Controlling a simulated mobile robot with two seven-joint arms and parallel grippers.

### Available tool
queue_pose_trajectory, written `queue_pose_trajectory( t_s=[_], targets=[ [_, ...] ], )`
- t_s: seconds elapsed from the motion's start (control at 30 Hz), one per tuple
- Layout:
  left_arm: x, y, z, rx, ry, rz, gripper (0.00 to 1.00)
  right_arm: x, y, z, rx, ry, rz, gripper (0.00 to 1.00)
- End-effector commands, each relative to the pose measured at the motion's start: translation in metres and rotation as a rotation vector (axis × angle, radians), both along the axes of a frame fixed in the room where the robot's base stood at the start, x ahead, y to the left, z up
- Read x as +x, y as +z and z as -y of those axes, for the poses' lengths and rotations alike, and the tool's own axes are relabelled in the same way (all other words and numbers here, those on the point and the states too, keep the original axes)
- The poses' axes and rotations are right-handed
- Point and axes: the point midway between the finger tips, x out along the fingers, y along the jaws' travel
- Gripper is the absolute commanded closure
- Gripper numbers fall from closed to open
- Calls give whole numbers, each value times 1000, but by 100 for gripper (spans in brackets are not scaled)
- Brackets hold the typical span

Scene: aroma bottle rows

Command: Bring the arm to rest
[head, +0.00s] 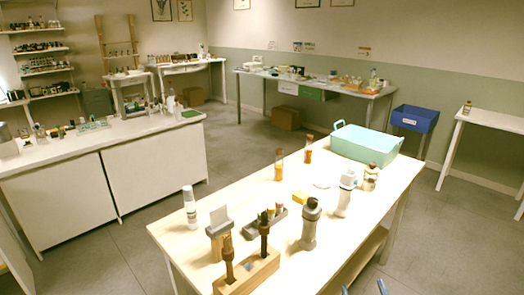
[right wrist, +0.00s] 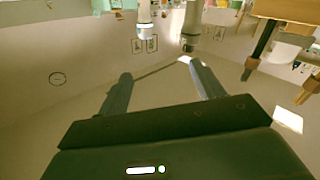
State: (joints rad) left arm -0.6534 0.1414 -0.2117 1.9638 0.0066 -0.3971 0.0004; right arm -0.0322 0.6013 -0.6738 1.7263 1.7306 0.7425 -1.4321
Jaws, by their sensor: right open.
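My right gripper (head: 364,287) shows only as two bluish fingertips at the bottom edge of the head view, in front of the wooden table (head: 385,205). In the right wrist view its two fingers (right wrist: 162,82) stand wide apart with nothing between them. That view looks upside down, with the bottles hanging from the top, beyond the fingertips. My left gripper is not in view.
A wooden rack (head: 262,270) with dark-topped tools stands at the table's front. Nearby are a grey bottle (head: 310,222), a white bottle (head: 190,207) and a white-grey bottle (head: 345,195). A mint basket (head: 366,146) sits at the far end.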

Motion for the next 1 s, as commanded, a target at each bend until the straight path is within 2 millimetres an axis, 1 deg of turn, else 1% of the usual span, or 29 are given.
queue_pose_trajectory(
  t_s=[0.1, 0.17, 0.27, 0.3, 0.37, 0.4, 0.47, 0.5, 0.6, 0.67, 0.8, 0.9, 0.93, 1.0],
  targets=[
    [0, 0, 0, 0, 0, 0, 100, -21, 1, -22, 23, 159, 26, 33],
    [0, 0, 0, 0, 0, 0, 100, -34, -2, -34, 26, 250, 17, 33],
    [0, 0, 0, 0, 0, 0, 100, -61, -15, -50, 13, 394, -48, 33],
    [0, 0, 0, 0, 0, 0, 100, -73, -23, -54, 2, 441, -89, 33],
    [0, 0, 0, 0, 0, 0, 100, -90, -38, -57, -21, 496, -168, 33],
    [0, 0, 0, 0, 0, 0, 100, -101, -48, -56, -39, 521, -225, 33],
    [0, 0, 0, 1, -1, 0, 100, -117, -64, -52, -68, 540, -313, 33],
    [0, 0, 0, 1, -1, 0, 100, -126, -74, -47, -88, 542, -369, 33],
    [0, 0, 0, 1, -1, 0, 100, -146, -94, -31, -136, 520, -493, 33],
    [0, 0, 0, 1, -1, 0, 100, -156, -104, -19, -163, 494, -559, 33],
    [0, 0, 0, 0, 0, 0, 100, -179, -122, 12, -226, 407, -692, 33],
    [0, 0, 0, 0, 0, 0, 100, -192, -130, 33, -262, 329, -764, 33],
    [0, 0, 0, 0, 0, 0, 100, -190, -130, 21, -215, 324, -752, 33],
    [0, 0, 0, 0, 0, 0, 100, -190, -130, 3, -147, 307, -742, 33]
  ],
)
